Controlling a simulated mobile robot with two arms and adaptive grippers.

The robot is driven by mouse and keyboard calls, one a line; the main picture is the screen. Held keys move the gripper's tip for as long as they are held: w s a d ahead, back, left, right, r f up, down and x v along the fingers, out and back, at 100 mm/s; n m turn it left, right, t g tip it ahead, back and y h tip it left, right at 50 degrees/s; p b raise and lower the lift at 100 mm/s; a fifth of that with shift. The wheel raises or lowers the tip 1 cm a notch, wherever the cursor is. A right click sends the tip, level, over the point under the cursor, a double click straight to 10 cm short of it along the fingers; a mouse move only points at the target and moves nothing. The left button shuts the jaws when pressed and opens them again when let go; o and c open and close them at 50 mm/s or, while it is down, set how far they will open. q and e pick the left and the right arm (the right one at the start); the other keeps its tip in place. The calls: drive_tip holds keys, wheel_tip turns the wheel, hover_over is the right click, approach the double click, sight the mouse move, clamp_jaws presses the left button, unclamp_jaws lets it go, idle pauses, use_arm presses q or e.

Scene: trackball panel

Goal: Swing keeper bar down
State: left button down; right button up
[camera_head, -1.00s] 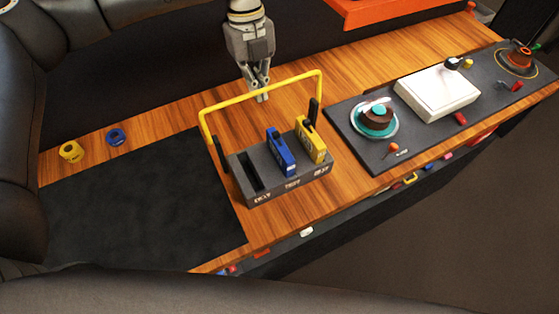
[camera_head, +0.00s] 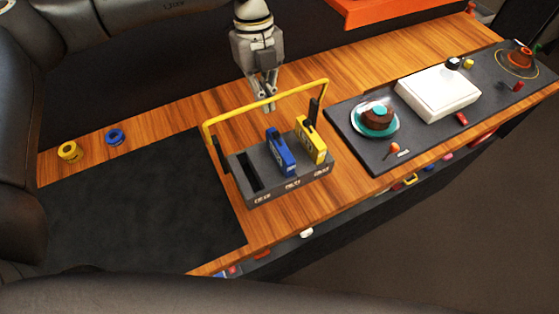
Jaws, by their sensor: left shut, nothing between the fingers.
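The keeper bar (camera_head: 240,111) is a yellow U-shaped bar hinged on dark uprights at both ends of a grey rack (camera_head: 275,193). It stands raised over the rack, leaning a little toward the front. The rack has an empty slot at its left, then a blue cartridge (camera_head: 281,153) and a yellow cartridge (camera_head: 311,141) standing upright. My left gripper (camera_head: 269,105) comes down from the top, shut and empty, with its fingertips at the middle of the bar. I cannot tell whether they touch it. My right gripper is not in view.
A dark mat (camera_head: 130,200) lies left of the rack, with yellow (camera_head: 68,152) and blue (camera_head: 115,137) rings behind it. To the right, a dark panel (camera_head: 365,151) carries a white box (camera_head: 438,93) and a plate with a brown item (camera_head: 376,117). The wooden counter's front edge is close.

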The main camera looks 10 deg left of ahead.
use_arm(q)
drive_tip(key=shift+s+d+b, duration=0.35)
drive_tip(key=shift+s+d, duration=0.35)
drive_tip(key=shift+s, duration=0.35)
drive_tip(key=shift+s+d+b, duration=0.3)
drive_tip(key=shift+s+d, duration=0.4)
drive_tip(key=shift+s, duration=0.3)
drive_tip(key=shift+s+d+b, duration=0.35)
drive_tip(key=shift+s+d, duration=0.35)
drive_tip(key=shift+s, duration=0.35)
drive_tip(key=shift+r, duration=0.1)
wheel_tip(320, 180, up, 8)
drive_tip(key=p, duration=0.3)
drive_tip(key=shift+p, duration=0.35)
